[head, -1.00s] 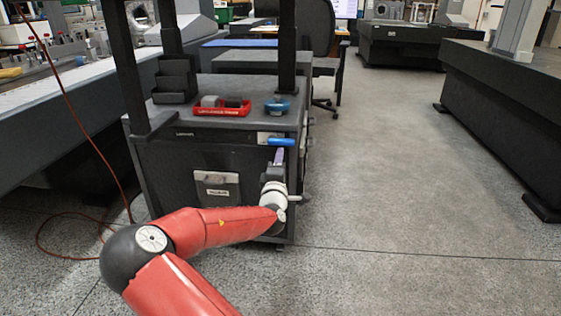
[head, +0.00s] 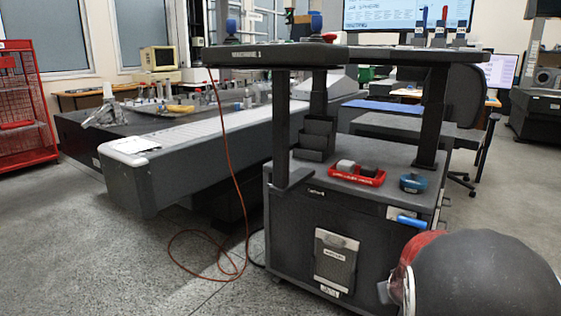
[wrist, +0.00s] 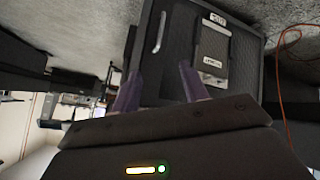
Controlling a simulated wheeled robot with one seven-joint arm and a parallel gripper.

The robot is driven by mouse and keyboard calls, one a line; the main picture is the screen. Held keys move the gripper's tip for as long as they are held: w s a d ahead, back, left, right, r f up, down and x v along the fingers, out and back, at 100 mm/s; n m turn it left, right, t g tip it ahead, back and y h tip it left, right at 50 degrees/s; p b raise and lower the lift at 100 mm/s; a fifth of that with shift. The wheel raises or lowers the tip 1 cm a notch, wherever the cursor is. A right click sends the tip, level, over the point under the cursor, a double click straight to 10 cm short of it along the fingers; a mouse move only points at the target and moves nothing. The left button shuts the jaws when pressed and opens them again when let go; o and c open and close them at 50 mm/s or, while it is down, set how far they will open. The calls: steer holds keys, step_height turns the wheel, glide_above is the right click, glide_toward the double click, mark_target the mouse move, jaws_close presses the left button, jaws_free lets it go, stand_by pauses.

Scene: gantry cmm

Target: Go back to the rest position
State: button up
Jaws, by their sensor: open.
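My gripper (wrist: 160,86) shows in the wrist view with its two purple fingers apart and nothing between them. It faces the front of a dark grey cart (head: 385,262), which also shows in the wrist view (wrist: 165,85), appearing turned over there. In the head view my gripper is out of sight, and only a red and dark part of my arm shows at the lower right, in front of the cart's right side.
The cart carries a red tray (head: 358,174), a blue ring-like item (head: 413,183) and posts holding an upper shelf (head: 275,55). A reddish cable (head: 232,180) hangs down and loops on the floor. A red rack (head: 22,105) stands far left. Floor at the lower left is clear.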

steer(key=s+a+r+g+y+p, duration=0.15)
steer(key=s+a+r+y, duration=0.25)
steer(key=s+a+r, duration=0.7)
steer(key=s+a+r+p, duration=0.1)
steer(key=s+r, duration=0.1)
steer(key=s, duration=0.5)
steer(key=s+a+r+g+p, duration=0.1)
steer(key=s+a+r, duration=0.1)
steer(key=s, duration=0.6)
steer(key=shift+a+r, duration=0.2)
steer(key=shift+r, duration=0.1)
steer(key=shift+c, duration=0.2)
